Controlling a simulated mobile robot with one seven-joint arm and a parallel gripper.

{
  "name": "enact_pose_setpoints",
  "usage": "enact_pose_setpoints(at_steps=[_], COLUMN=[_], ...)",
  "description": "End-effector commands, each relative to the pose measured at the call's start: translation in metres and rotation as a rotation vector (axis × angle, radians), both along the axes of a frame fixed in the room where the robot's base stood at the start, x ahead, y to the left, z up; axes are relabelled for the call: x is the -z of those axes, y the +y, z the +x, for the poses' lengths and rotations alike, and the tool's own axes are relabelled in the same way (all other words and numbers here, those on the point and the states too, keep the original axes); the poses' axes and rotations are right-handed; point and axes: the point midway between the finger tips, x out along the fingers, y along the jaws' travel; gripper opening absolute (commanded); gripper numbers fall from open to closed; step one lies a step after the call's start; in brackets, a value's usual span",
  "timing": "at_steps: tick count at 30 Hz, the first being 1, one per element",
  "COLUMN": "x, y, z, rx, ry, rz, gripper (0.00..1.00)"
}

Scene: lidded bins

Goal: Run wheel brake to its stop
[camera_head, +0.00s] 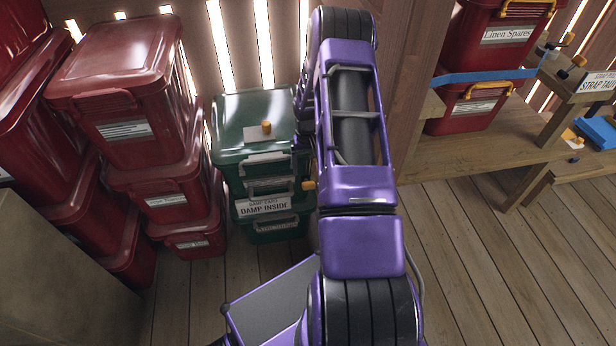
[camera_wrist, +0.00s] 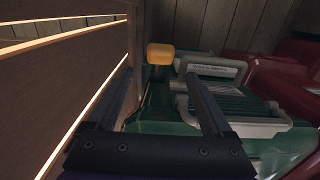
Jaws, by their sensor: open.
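In the wrist view a yellow-orange knob (camera_wrist: 160,54) on a dark stem stands beside the green bin (camera_wrist: 160,128). My gripper (camera_wrist: 159,76) is open, its two dark fingers pointing towards the knob, one on either side of its line. I cannot tell whether they touch it. In the head view the stack of green bins (camera_head: 232,112) has an orange knob (camera_head: 308,185) at its right side and another knob (camera_head: 266,126) on top. Which of these is the wheel brake is not clear.
Red lidded bins (camera_head: 118,68) are stacked close at the left. A slatted wooden wall (camera_wrist: 55,95) stands close to my gripper's left. A wooden bench (camera_head: 480,150) with red bins and a blue strap (camera_head: 485,77) is at the right. Plank floor (camera_head: 500,270) is clear at lower right.

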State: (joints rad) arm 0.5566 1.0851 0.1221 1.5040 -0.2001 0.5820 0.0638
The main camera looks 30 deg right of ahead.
Motion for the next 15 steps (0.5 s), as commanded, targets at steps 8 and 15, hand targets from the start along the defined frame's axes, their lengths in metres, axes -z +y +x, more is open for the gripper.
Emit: enact_pose_setpoints(at_steps=[8,15], x=[-0.066,-0.092], y=[-0.001,-0.001], z=[0.002,0.001], rx=[0.0,-0.001], ry=[-0.002,-0.001], rz=[-0.002,0.0], gripper=[0.85,0.85])
